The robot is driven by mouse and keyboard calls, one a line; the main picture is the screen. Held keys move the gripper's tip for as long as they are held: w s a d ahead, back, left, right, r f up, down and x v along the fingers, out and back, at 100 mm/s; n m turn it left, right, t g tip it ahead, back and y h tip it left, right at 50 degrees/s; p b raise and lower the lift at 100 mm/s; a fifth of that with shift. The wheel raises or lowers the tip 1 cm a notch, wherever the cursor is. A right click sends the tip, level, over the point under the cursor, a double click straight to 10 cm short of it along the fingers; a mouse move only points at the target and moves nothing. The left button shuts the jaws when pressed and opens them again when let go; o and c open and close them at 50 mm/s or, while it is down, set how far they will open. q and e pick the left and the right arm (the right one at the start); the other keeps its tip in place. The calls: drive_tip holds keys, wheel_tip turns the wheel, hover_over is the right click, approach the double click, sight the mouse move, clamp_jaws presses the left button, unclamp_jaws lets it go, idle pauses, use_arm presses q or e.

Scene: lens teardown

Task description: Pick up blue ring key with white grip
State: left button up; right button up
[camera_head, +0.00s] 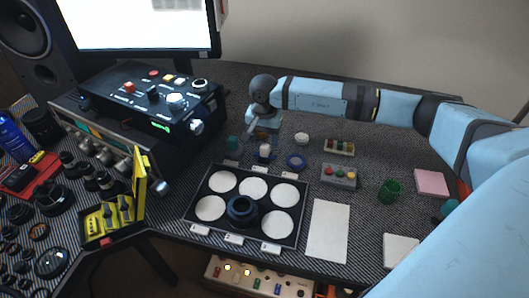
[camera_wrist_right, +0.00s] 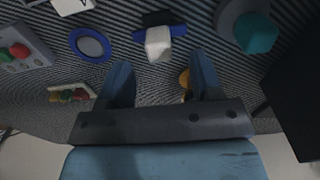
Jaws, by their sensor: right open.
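The blue ring key with a white grip stands on the dark striped table; its white grip (camera_head: 265,151) shows in the head view behind the tray. In the right wrist view the white grip (camera_wrist_right: 158,44) stands in front of a blue bar-like part (camera_wrist_right: 178,30), beyond my fingertips. My right gripper (camera_wrist_right: 161,72) is open, its two blue fingers apart on either side of the line to the grip, with nothing held. In the head view the right gripper (camera_head: 255,127) is just behind the key, partly hidden by its wrist. My left gripper is not in view.
A flat blue ring (camera_head: 297,162) lies right of the key, and a teal-topped piece (camera_wrist_right: 257,34) stands on its other side. A small yellow object (camera_wrist_right: 184,78) is near one finger. A black tray (camera_head: 193,211) with white discs and a lens is in front.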

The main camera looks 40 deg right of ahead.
sight(265, 145)
drive_tip(key=shift+d+f, duration=0.1)
drive_tip(key=shift+f, duration=2.6)
drive_tip(key=c, duration=1)
drive_tip(key=shift+r, duration=0.15)
wheel_tip(265, 145, up, 20)
drive_tip(key=p, duration=0.1)
